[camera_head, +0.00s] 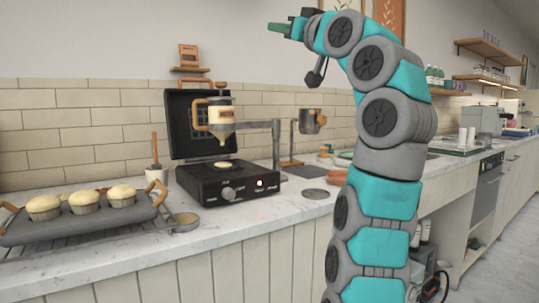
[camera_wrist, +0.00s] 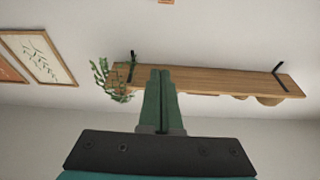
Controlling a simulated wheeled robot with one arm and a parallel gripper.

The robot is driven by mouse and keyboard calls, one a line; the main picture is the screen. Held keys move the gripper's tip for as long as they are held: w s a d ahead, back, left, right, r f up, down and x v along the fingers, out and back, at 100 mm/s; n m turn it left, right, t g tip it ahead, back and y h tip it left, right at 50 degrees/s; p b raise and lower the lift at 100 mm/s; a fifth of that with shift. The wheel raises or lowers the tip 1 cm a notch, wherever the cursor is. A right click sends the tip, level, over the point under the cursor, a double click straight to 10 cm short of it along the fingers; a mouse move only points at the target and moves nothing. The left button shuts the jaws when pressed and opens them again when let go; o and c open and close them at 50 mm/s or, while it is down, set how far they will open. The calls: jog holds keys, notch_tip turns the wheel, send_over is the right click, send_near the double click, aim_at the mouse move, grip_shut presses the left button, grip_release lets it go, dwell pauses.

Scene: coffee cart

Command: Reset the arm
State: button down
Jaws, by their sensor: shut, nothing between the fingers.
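My gripper (camera_head: 279,29) is raised high above the counter at the top of the head view, at the end of my teal and grey arm, pointing left. In the wrist view its two green fingers (camera_wrist: 160,100) are together with nothing between them. It touches nothing. The upper arm bends over to the left from a tall column of links at the right of the head view.
A black waffle maker (camera_head: 225,185) stands open on the marble counter, with a batter dispenser (camera_head: 221,115) held above it. A muffin tray (camera_head: 85,222) sits at left. A wooden shelf (camera_wrist: 215,82) shows in the wrist view. Air around my gripper is clear.

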jog(key=w+d+f+m+g+h+b, duration=0.15)
jog(key=w+f+m+g+h, duration=0.35)
jog(key=f, duration=0.8)
jog(key=s+f+g+h+b, duration=0.1)
jog(key=s+f+g, duration=0.2)
jog(key=f, duration=0.8)
jog(key=s+f+g+b, duration=0.15)
jog(key=s+f, duration=0.25)
jog(key=f, duration=0.7)
jog(key=s+d+f+g+h, duration=0.2)
jog(key=s+d+f+g, duration=0.1)
jog(key=s+f, duration=0.9)
jog(key=s+d+f+g+h+b, duration=0.1)
jog(key=s+d+f+g, duration=0.3)
jog(key=s+f, duration=0.9)
jog(key=s+d+f+m+g+h, duration=0.1)
jog(key=s+d+f+g+h, duration=0.1)
jog(key=s+f, duration=1.1)
jog(key=s+d+g, duration=0.1)
jog(key=s+d, duration=0.1)
jog(key=shift+s+d+f+h+b, duration=0.2)
jog(key=shift+s+h+b, duration=0.1)
jog(key=shift+s+b, duration=0.1)
